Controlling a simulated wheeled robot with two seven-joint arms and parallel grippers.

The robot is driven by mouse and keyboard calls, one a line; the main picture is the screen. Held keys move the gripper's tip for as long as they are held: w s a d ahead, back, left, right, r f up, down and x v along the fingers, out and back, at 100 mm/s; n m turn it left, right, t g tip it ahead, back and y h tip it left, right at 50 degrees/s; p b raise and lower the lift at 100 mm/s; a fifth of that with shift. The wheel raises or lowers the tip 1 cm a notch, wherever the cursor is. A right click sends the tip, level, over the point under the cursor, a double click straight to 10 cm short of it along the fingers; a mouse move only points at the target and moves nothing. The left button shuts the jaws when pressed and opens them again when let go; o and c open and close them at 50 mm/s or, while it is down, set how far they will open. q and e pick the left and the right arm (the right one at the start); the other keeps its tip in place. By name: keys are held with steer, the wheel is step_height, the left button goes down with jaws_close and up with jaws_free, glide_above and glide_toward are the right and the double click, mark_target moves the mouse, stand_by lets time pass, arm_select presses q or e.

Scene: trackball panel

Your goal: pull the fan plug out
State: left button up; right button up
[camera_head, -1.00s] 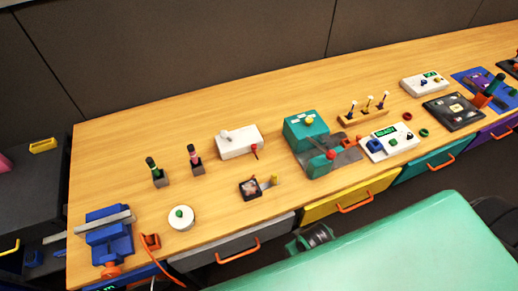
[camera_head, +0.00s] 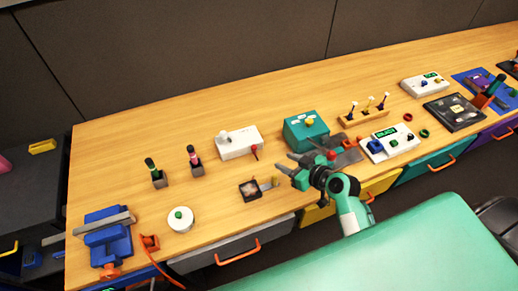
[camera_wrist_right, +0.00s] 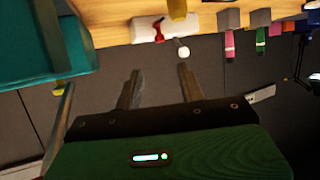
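A small black square unit (camera_head: 250,189), which looks like the fan, lies near the front of the table in the head view. A small yellowish upright piece (camera_head: 275,181) stands at its right side; I cannot tell for certain whether it is the plug. My right gripper (camera_head: 284,163) is open and empty, to the right of and beyond that piece, its fingers pointing left. In the right wrist view, the gripper's two fingers (camera_wrist_right: 159,88) are apart with nothing between them. A yellow piece (camera_wrist_right: 177,9) shows at the top there. My left gripper is out of view.
A teal machine (camera_head: 306,128) stands just behind my right gripper. A white box with a red lever (camera_head: 238,145) lies farther back left.

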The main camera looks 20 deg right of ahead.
mark_target(256, 148)
steer(key=p+x, duration=0.3)
steer(key=x, duration=0.9)
steer(key=shift+w, duration=0.35)
steer(key=shift+w+a+f, duration=0.25)
steer(key=shift+w+a, duration=0.05)
steer(key=shift+w, duration=0.15)
steer(key=shift+c, duration=0.4)
jaws_close()
